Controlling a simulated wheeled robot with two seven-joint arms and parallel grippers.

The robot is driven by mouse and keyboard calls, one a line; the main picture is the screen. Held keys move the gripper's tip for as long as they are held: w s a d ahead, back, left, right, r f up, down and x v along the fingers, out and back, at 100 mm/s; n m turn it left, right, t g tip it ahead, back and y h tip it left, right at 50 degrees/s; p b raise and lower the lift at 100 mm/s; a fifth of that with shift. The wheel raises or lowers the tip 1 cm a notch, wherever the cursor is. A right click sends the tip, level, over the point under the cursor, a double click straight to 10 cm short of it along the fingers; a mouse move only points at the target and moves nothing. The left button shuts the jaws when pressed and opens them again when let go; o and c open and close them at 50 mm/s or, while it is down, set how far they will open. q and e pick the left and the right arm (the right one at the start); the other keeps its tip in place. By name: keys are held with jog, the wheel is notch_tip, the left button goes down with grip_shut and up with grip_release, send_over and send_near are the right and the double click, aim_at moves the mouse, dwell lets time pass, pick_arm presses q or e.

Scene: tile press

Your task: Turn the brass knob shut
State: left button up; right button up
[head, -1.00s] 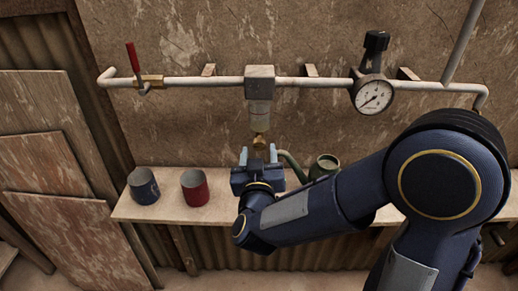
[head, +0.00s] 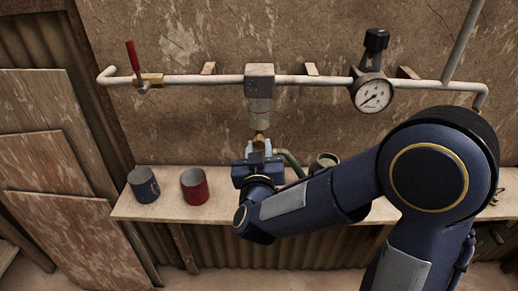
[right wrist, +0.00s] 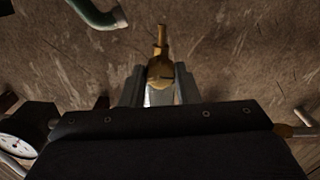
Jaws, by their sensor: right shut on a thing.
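The brass knob (head: 260,137) sits at the bottom of the clear bowl (head: 260,112), which hangs under a grey block (head: 260,80) on the wall pipe. My right gripper (head: 259,147) has come up to the knob from below and is shut on it. In the right wrist view the brass knob (right wrist: 160,70) shows between the two grey fingers (right wrist: 159,88), with a narrow brass spout pointing up in the picture. The knob's lower part is hidden by the fingers in the head view. My left gripper is not in view.
A pressure gauge (head: 373,93) and a red-handled valve (head: 134,60) are on the pipe (head: 205,81). A shelf (head: 170,209) below holds a blue cup (head: 144,186), a red cup (head: 195,187) and a green can (head: 327,161), partly hidden by my right arm.

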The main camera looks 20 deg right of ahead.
jog(key=m+b, duration=0.3)
jog(key=shift+f+m+b, duration=0.2)
jog(key=shift+m+b, duration=0.15)
jog(key=shift+m, duration=0.05)
jog(key=m+b, duration=0.8)
jog(key=m, duration=0.1)
jog(key=shift+m+b, duration=0.4)
jog(key=shift+r+m+b, duration=0.15)
jog(key=shift+m+b, duration=1.35)
jog(key=shift+m, duration=0.4)
jog(key=o, duration=1)
jog(key=shift+c, duration=0.2)
jog(key=shift+r, duration=0.1)
jog(key=v, duration=0.8)
